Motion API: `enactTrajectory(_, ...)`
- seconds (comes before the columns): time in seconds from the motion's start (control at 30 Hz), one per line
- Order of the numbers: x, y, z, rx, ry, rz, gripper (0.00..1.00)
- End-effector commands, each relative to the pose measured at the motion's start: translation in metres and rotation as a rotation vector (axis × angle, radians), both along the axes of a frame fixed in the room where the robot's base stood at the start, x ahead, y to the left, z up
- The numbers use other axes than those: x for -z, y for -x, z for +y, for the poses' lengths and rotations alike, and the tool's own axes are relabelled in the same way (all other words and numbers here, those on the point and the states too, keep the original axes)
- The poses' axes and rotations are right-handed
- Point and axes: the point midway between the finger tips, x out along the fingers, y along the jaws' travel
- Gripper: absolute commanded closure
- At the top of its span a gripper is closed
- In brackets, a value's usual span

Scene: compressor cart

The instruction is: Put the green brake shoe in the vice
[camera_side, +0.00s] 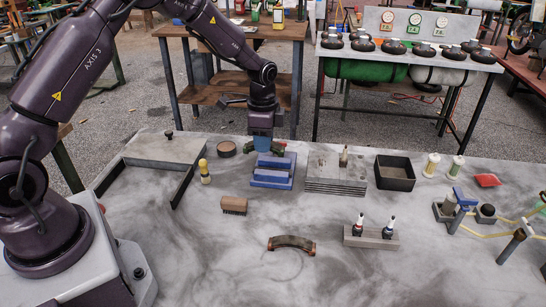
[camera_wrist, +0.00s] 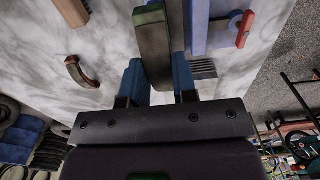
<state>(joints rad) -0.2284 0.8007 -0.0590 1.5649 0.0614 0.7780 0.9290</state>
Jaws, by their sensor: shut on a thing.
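The green brake shoe (camera_wrist: 153,48) is held between the blue fingers of my gripper (camera_wrist: 157,82) in the wrist view. The blue vice (camera_side: 272,172) stands on the grey table, just in front of and below the shoe in that picture. In the wrist view part of the blue vice (camera_wrist: 198,25) shows to the right of the shoe, with a red handle (camera_wrist: 245,28). I cannot tell whether shoe and vice touch.
A curved brown shoe (camera_side: 291,244) lies nearer the camera; a brush (camera_side: 234,205) and a yellow-topped piece (camera_side: 204,172) stand left of the vice.

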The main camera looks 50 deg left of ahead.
Motion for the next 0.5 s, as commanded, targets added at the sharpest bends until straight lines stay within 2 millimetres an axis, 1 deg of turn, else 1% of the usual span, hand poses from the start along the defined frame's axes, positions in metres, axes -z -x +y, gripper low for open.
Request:
enactTrajectory(0.03,0.01,-0.008,0.001,0.001,0.001,0.001,1.0)
enactTrajectory(0.1,0.02,-0.016,0.002,0.001,0.0,0.0,1.0)
enactTrajectory(0.2,0.029,-0.024,0.004,0.001,0.0,-0.001,1.0)
enactTrajectory(0.37,0.035,-0.029,0.005,0.001,-0.001,-0.001,1.0)
enactTrajectory(0.43,0.042,-0.033,0.006,0.001,0.0,0.0,1.0)
enactTrajectory(0.5,0.053,-0.032,0.006,0.001,0.0,0.001,1.0)
